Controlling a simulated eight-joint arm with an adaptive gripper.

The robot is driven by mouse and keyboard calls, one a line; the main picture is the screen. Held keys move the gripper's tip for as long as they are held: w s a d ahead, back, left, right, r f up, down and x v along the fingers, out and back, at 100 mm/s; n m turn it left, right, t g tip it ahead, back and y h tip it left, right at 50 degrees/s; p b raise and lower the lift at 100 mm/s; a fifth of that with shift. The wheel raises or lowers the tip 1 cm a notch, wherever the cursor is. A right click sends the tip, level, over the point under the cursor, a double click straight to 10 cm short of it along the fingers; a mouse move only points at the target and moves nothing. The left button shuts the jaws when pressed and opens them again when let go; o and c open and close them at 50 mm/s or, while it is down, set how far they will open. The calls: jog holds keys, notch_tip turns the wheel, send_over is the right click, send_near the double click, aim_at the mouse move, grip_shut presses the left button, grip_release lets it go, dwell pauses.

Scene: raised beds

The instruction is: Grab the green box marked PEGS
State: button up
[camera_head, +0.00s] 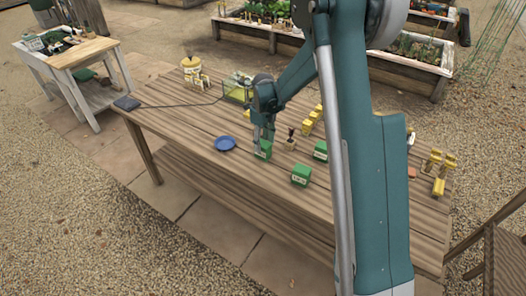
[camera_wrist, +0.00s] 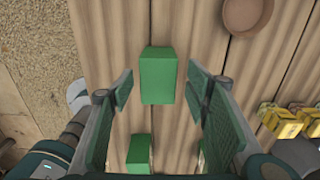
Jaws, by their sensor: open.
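Several green boxes stand on the slatted wooden table. One green box (camera_head: 263,151) is directly below my gripper (camera_head: 263,135) in the head view. In the wrist view, a green box (camera_wrist: 158,75) shows between the two open fingers of my gripper (camera_wrist: 160,92), with space on both sides. Another green box (camera_wrist: 138,153) shows low in the wrist view.
A blue dish (camera_head: 225,143) lies left of the gripper. A small pot (camera_head: 290,143) stands close to its right. Yellow blocks (camera_head: 312,118) stand behind, and a clear yellowish tub (camera_head: 238,88) is farther back. The table's left front part is clear.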

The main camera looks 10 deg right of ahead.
jog(key=shift+s+f, duration=0.1)
jog(key=shift+f, duration=2.05)
jog(key=c, duration=1)
